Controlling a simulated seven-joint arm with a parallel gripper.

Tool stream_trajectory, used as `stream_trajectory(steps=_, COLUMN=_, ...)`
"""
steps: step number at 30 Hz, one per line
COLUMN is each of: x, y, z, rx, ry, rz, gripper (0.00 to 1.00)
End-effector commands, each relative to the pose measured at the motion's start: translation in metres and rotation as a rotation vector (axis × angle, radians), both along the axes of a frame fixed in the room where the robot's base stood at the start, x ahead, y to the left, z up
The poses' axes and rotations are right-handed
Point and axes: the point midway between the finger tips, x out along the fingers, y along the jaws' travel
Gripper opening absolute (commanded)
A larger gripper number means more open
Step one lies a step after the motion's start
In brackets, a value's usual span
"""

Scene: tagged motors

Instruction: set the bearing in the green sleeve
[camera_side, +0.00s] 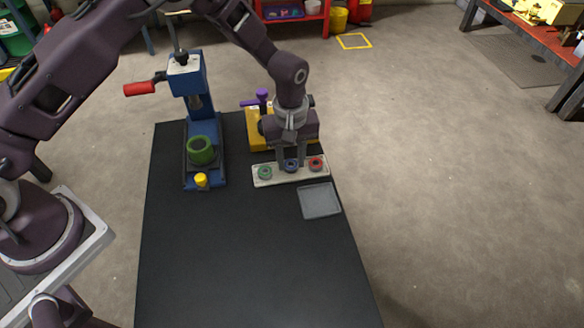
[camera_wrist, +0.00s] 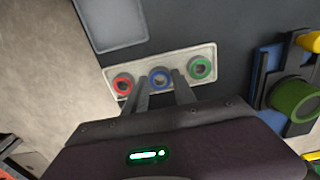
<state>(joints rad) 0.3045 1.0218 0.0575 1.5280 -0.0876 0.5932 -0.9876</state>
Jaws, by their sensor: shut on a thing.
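My gripper (camera_side: 291,162) is shut on the blue-ringed bearing (camera_side: 291,166), the middle one on the pale holder (camera_side: 262,181). In the wrist view my gripper's fingers (camera_wrist: 160,88) stand on either side of that blue bearing (camera_wrist: 160,77). The bearing appears to be still at its place in the holder. A green-ringed bearing (camera_side: 265,173) and a red-ringed bearing (camera_side: 316,164) sit at the holder's two ends. The green sleeve (camera_side: 201,150) stands upright on the blue press (camera_side: 190,80), left of my gripper. Its upper opening faces up and looks empty.
A red-handled lever (camera_side: 140,88) sticks out left from the press. A yellow knob (camera_side: 201,180) is at the press's front. A yellow fixture with a purple knob (camera_side: 262,95) stands behind my gripper. A grey tray (camera_side: 320,201) lies front right. The black table's front (camera_side: 240,265) is clear.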

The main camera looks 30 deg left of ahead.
Motion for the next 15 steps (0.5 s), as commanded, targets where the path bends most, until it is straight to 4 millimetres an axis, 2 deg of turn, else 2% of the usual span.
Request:
stream_trajectory(steps=8, x=0.000, y=0.000, z=0.014, rx=-0.001, ry=-0.001, rz=0.000, gripper=0.03)
stream_trajectory(steps=15, x=0.000, y=0.000, z=0.015, rx=-0.001, ry=0.001, rz=0.000, gripper=0.03)
